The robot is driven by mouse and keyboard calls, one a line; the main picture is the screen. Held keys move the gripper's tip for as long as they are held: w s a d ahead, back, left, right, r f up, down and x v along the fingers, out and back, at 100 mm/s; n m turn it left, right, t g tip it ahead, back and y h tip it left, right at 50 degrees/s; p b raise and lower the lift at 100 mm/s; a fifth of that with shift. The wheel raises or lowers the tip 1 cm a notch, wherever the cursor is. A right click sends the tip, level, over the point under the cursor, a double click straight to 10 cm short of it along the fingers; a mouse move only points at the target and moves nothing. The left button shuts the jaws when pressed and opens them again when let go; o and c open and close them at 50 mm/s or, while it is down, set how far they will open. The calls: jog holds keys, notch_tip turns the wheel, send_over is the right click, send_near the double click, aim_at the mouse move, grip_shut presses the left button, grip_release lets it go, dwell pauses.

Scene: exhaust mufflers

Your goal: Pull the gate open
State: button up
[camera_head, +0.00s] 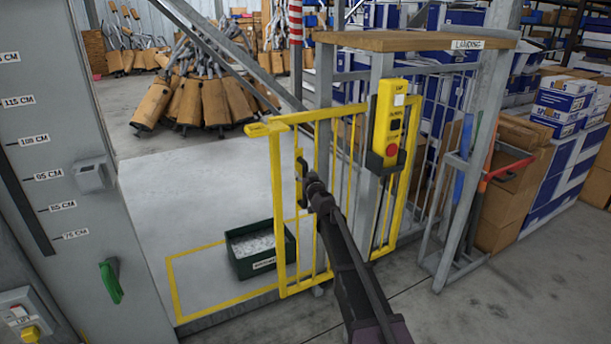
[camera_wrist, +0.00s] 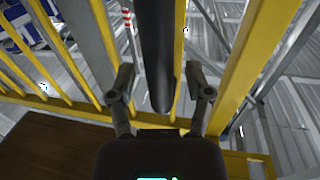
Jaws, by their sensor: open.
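The yellow barred gate (camera_head: 279,215) stands upright in the middle of the head view, beside the post that carries the yellow control box. A dark handle (camera_head: 301,168) shows on its near upper part. My gripper (camera_head: 312,188) is at the gate, close to this handle, with the arm reaching in from below. In the wrist view my gripper (camera_wrist: 160,72) is open. A dark round bar, seemingly the handle (camera_wrist: 157,50), lies between the spread fingers, with gaps visible on both sides. Yellow gate bars (camera_wrist: 247,65) show around it. Whether the fingers touch the handle is hard to tell.
A green bin (camera_head: 290,248) of pale pieces sits on the floor behind the gate, inside a yellow floor outline. A yellow control box (camera_head: 388,110) hangs on the post. A tool rack (camera_head: 450,220) and cartons (camera_head: 515,200) stand right. Floor at lower right is clear.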

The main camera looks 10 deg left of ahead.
jog(key=shift+c, duration=0.3)
grip_shut()
jog(key=shift+w+a, duration=0.1)
jog(key=shift+w, duration=0.05)
